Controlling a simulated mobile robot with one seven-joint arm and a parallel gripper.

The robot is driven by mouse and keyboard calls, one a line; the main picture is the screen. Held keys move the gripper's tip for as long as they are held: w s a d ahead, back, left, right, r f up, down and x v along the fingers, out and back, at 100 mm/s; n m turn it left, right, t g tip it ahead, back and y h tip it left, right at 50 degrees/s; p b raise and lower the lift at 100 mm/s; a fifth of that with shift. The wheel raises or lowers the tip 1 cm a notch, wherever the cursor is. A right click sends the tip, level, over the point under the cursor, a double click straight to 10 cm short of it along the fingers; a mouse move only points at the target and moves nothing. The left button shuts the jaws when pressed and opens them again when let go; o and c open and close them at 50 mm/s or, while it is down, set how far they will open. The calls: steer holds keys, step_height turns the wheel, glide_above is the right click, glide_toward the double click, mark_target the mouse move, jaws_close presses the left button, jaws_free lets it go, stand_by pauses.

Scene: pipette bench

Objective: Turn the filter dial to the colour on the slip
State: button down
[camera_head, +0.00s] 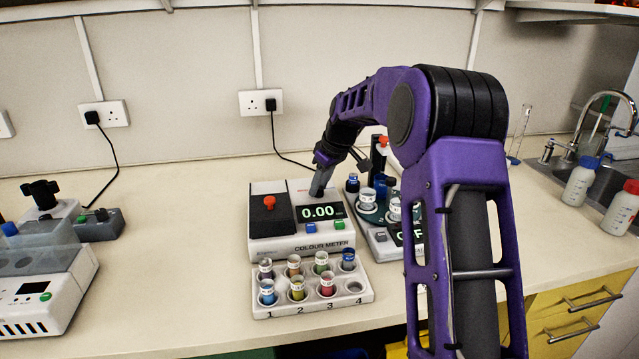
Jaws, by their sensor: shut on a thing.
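The colour meter (275,243) stands on the bench, a white box with a dark left panel, an orange-red knob and a display reading 0.00. My gripper (318,190) reaches down to the meter's upper right, just above the display. It is shut on what seems to be the filter dial, which the fingers hide. The dial's colour marks and setting cannot be read. I cannot make out a colour slip in this view.
A white rack (313,299) of coloured vials stands directly before the meter. A second device (381,233) with bottles is close on the right, partly behind my arm. Another instrument (40,290) stands at far left. Bare bench (170,230) lies between. A sink with wash bottles is at right.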

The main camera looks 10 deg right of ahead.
stand_by(0.4)
steer(key=c, duration=0.6)
jaws_free()
steer(key=p+v, duration=0.2)
steer(key=v, duration=1.5)
steer(key=shift+r, duration=0.25)
